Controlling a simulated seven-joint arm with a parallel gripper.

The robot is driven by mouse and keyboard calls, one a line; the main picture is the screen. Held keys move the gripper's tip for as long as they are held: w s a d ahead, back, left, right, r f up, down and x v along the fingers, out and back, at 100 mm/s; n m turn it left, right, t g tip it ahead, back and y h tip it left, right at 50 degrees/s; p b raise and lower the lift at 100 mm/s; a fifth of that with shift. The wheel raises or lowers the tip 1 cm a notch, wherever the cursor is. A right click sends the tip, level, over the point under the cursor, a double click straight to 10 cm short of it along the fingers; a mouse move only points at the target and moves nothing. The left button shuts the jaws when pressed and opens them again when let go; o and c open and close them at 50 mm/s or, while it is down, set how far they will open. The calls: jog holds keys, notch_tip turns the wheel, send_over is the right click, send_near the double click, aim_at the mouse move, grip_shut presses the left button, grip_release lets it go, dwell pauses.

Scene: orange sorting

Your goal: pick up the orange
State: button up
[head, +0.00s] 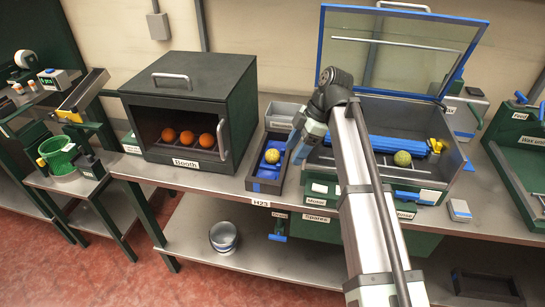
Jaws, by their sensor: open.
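Three oranges sit in a row inside the dark box labelled "Booth" (190,87): a left one (168,135), a middle one (187,137) and a right one (207,140). A yellow, orange-like fruit (272,155) lies in a narrow dark tray with blue parts (254,160), right of the booth. A greenish-yellow one (402,158) lies in the large open case at right. My gripper (299,155) points down between the narrow tray and the case, right of the yellow fruit and apart from it. Its fingers are small and partly hidden here; nothing shows between them.
The large case (452,160) has its blue-framed clear lid (400,45) raised. A grey bin (284,112) stands behind the narrow tray. A green basket (57,155) and scale are at left. A metal bucket (224,236) stands on the lower shelf. My arm covers part of the case.

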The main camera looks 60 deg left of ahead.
jog(key=w+a+f+m+t+h, duration=0.1)
jog(key=a+m+t, duration=0.15)
jog(key=a, duration=0.55)
jog(key=w+a+m+t+h, duration=0.1)
jog(key=w+a+m+t, duration=0.1)
jog(key=a+m, duration=0.35)
jog(key=n, duration=0.1)
send_over(273, 150)
jog(key=f, duration=0.8)
jog(key=shift+s+d, duration=0.15)
jog(key=shift+d, duration=0.1)
jog(key=shift+a+f, duration=0.2)
jog(key=shift+f, duration=2.75)
jog(key=shift+c, duration=0.2)
jog(key=c, duration=0.7)
